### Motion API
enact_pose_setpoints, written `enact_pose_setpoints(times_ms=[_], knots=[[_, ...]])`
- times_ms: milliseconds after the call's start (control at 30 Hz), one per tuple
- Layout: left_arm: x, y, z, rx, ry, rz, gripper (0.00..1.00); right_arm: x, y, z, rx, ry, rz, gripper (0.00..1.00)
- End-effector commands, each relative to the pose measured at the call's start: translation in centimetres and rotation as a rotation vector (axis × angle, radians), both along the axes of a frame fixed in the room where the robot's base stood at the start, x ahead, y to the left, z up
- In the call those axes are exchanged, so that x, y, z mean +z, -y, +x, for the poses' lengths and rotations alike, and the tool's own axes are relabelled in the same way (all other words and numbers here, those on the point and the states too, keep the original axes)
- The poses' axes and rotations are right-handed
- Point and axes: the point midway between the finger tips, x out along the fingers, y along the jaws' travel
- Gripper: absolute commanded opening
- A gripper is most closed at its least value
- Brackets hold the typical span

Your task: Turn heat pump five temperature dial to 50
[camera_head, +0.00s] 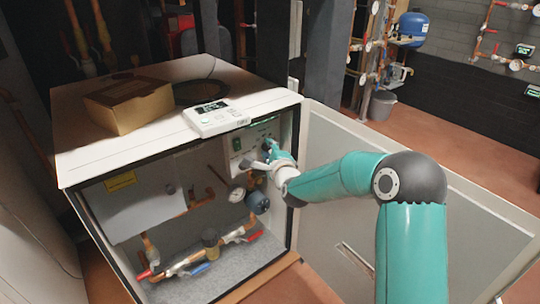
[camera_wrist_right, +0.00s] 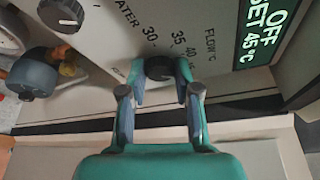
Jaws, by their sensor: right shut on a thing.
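The heat pump (camera_head: 180,92) is a white cabinet with its front open and pipes inside. Its control panel (camera_head: 250,140) is at the upper right inside. In the right wrist view the temperature dial (camera_wrist_right: 160,68) is a dark knob on the panel, marked FLOW °C with 30, 35 and 40 around it. My right gripper (camera_wrist_right: 160,88) has a finger on each side of the dial and is shut on it. The green display (camera_wrist_right: 263,35) reads OFF, SET 45 °C. In the head view my right gripper (camera_head: 272,152) hides the dial. My left gripper is not in view.
A cardboard box (camera_head: 128,104) and a white controller (camera_head: 215,117) sit on the cabinet top. The open door panel (camera_head: 420,220) stands right of the cabinet, behind my right arm. A second dark knob (camera_wrist_right: 62,12) is on the panel. Pipes and valves (camera_head: 205,258) fill the lower cabinet.

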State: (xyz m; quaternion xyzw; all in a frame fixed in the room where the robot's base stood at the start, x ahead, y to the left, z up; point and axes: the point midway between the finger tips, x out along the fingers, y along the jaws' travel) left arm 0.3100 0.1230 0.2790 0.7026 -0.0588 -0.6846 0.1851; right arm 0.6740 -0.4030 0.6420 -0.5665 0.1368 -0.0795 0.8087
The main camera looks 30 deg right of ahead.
Motion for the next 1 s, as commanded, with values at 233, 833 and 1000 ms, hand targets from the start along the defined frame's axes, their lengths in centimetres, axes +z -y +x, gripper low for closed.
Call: enact_pose_setpoints(times_ms=[233, 833, 1000], knots=[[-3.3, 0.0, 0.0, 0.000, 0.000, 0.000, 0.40, -0.5, 0.6, -0.2, -0.010, -0.016, 0.236, 0.00], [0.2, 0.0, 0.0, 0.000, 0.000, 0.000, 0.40, 0.6, 0.7, -0.2, -0.012, -0.069, 0.704, 0.00], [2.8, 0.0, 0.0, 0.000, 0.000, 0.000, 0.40, 0.5, 0.8, -0.2, -0.012, -0.075, 0.782, 0.00]])
